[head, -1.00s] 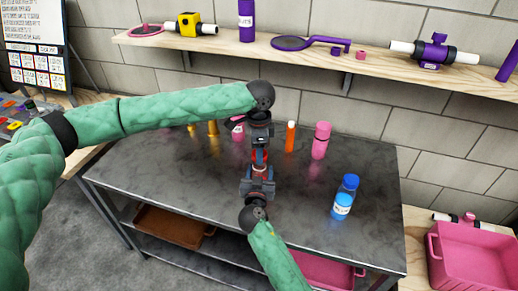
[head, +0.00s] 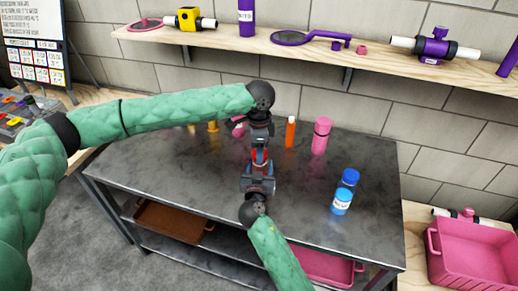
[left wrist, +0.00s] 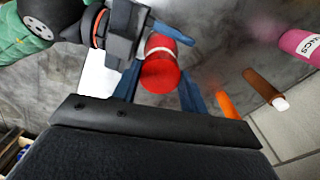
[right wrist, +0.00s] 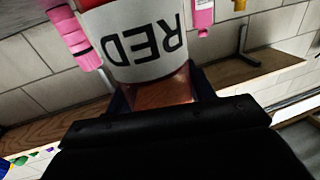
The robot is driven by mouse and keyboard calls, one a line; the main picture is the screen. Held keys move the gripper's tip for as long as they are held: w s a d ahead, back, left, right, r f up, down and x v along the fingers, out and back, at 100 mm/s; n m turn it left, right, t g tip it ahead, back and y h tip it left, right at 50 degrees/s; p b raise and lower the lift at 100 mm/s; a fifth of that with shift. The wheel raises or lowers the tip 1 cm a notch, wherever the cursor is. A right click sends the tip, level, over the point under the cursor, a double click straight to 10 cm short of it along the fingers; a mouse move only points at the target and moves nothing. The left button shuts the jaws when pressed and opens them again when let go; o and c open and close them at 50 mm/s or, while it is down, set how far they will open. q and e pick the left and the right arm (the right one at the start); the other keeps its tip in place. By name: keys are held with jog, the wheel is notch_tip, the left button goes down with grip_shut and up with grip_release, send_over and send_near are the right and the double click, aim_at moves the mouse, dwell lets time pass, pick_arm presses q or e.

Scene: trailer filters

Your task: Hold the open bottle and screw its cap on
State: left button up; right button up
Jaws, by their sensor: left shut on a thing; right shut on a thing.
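The bottle (right wrist: 140,45) has a white label reading RED and a red part at its top edge in the right wrist view. My right gripper (head: 258,171) is shut on its lower, brownish part and holds it above the table. My left gripper (head: 260,148) is above, pointing down, shut on the red cap (left wrist: 160,76) between its blue fingers. In the left wrist view the cap lies in line with the bottle, right against its top end. Whether the cap is seated on the thread is hidden.
The dark metal table (head: 180,185) carries a blue bottle (head: 342,200) at right and a pink bottle (head: 321,135) and an orange bottle (head: 290,132) at the back. A wooden shelf (head: 350,58) runs above. A pink crate (head: 470,255) stands at right. The table's left front is clear.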

pick_arm(q)
jog(key=shift+f, duration=0.55)
dwell(0.4)
jog(key=m, duration=0.4)
jog(key=shift+m, duration=0.4)
jog(key=m, duration=1)
jog(key=shift+w+m, duration=0.1)
jog(key=shift+m, duration=0.3)
jog(key=m, duration=1.1)
jog(key=shift+f+m, duration=0.1)
jog(key=shift+m, duration=0.2)
jog(key=m, duration=0.2)
jog(key=d+m, duration=0.1)
jog(key=m, duration=0.1)
jog(key=shift+a+m, duration=0.25)
jog(key=shift+m, duration=0.35)
